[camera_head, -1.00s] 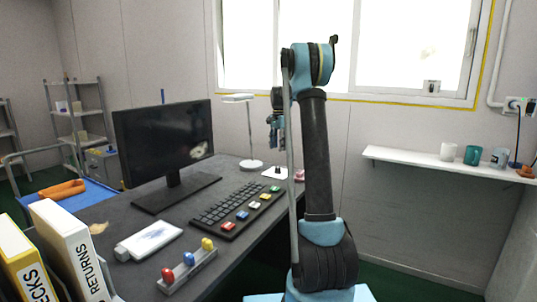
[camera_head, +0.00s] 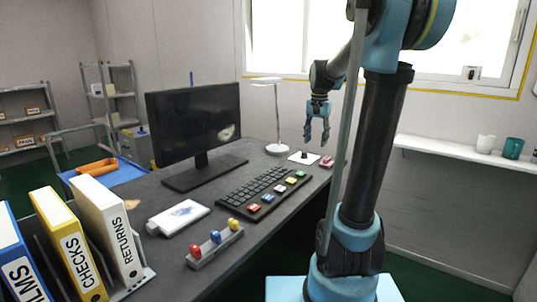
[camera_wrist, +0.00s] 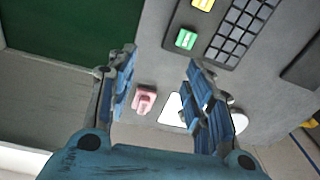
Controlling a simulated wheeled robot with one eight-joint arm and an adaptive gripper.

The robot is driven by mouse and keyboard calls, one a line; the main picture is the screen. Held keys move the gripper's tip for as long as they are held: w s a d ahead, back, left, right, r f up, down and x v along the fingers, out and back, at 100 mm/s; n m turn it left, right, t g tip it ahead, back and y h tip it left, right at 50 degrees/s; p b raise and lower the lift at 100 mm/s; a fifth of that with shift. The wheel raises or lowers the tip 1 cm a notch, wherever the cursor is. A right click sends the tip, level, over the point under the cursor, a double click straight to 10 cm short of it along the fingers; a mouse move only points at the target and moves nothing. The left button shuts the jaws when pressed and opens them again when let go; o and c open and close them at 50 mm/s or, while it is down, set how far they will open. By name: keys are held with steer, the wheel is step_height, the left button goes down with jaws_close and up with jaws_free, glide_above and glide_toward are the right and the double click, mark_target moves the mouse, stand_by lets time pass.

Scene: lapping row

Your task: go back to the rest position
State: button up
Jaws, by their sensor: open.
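My gripper (camera_head: 317,134) hangs over the far right end of the dark desk (camera_head: 190,268), fingers pointing down. In the wrist view my gripper (camera_wrist: 160,90) has its two blue fingers wide apart with nothing between them held. A pink object (camera_wrist: 144,99) lies on the desk below, seen between the fingers; it also shows in the head view (camera_head: 327,162). A white card (camera_head: 304,157) with a small dark item on it lies beside it, partly hidden by a finger in the wrist view.
A keyboard (camera_head: 262,190) with coloured keys, a monitor (camera_head: 194,120) and a lamp (camera_head: 277,149) stand on the desk. Binders (camera_head: 108,225) stand at the front left. A wall shelf (camera_head: 450,153) with cups is on the right.

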steer(key=s+f+n, duration=0.2)
steer(key=s+f, duration=0.4)
steer(key=s, duration=0.3)
steer(key=s+f+n, duration=0.2)
steer(key=s+f, duration=0.4)
steer(key=s, duration=0.4)
steer(key=s+f+n+t, duration=0.1)
steer(key=s+f+n, duration=0.1)
steer(key=s+f, duration=0.4)
steer(key=s, duration=0.4)
steer(key=shift+s, duration=0.25)
steer(key=shift+w+f, duration=0.25)
steer(key=shift+w, duration=0.2)
stand_by(1.0)
